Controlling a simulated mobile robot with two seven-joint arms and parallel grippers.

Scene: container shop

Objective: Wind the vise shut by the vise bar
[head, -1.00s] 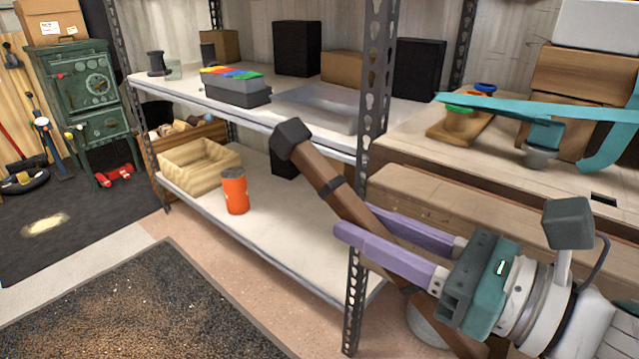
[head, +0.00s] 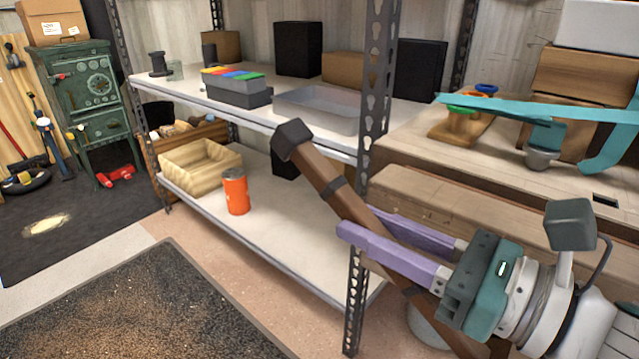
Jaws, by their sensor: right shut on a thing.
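The vise bar (head: 322,172) is a brown wooden bar with a black block at its upper end and a dark band partway along. It slants from the middle of the head view down to the bottom edge, where its lower end is cut off. My right gripper (head: 362,223), with purple fingers and a teal body, comes in from the lower right. Its fingers lie on either side of the bar, below the dark band, and are shut on it. The vise jaws cannot be made out. My left gripper is not in view.
A metal shelf post (head: 374,100) stands just behind the bar. A workbench (head: 425,160) is at right.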

